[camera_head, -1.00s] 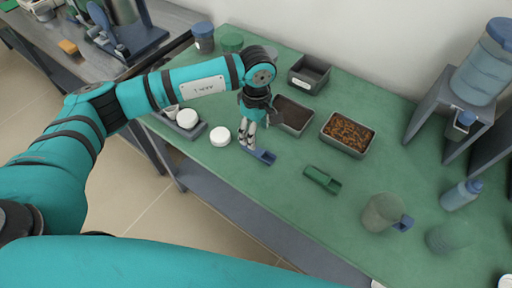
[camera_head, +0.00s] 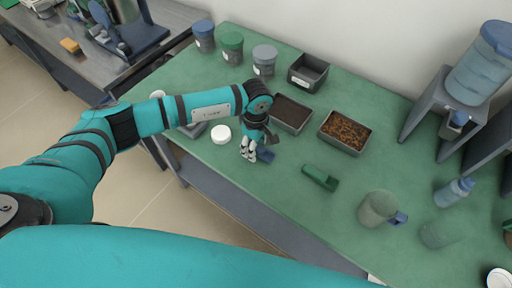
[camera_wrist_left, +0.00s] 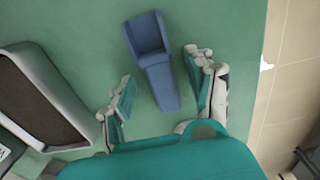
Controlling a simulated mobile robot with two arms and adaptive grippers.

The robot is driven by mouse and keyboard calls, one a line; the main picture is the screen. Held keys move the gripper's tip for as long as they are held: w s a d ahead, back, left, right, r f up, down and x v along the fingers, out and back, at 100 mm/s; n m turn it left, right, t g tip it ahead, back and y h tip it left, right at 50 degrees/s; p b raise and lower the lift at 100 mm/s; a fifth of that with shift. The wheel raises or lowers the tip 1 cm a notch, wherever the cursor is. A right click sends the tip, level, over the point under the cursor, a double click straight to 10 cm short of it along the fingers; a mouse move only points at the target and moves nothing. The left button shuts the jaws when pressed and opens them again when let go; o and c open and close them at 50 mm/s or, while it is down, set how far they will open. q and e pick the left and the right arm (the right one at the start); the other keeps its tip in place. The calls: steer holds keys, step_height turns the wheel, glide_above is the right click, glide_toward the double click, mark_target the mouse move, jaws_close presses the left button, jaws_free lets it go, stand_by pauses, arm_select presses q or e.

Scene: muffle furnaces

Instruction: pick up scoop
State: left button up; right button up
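A blue scoop (camera_head: 266,155) lies on the green bench top, partly hidden behind my left gripper (camera_head: 249,155) in the head view. In the left wrist view the scoop (camera_wrist_left: 149,38) lies with its bowl at the top and its handle pointing down between the two fingers. My left gripper (camera_wrist_left: 161,72) is open, with one finger on each side of the scoop and visible gaps between them. A second, green scoop (camera_head: 320,178) lies to the right on the bench. My right gripper is not in view.
Trays of dark powder (camera_head: 291,113) and brown granules (camera_head: 346,132) stand behind the scoops. A white lid (camera_head: 221,134) lies to the left of the gripper. The bench's front edge is near.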

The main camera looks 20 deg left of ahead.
arm_select(q)
steer(key=c, duration=0.9)
steer(key=shift+r, duration=0.15)
steer(key=shift+r+b, duration=0.45)
steer(key=shift+r, duration=0.15)
step_height(320, 180, up, 2)
steer(key=shift+s+d+b, duration=0.15)
steer(key=shift+b, duration=0.35)
steer(key=s+d+b, duration=0.1)
steer(key=s+d, duration=0.2)
steer(key=s+d+r+b, duration=0.1)
steer(key=s+d, duration=0.2)
steer(key=s, duration=0.1)
steer(key=s+d+b, duration=0.1)
steer(key=s+d, duration=0.2)
steer(key=s, duration=0.1)
steer(key=shift+s+d+r+b, duration=0.1)
steer(key=shift+d+r+b, duration=0.05)
steer(key=shift+b, duration=0.25)
steer(key=shift+s+d+r, duration=0.15)
steer(key=shift+s+d, duration=0.15)
steer(key=shift+s, duration=0.15)
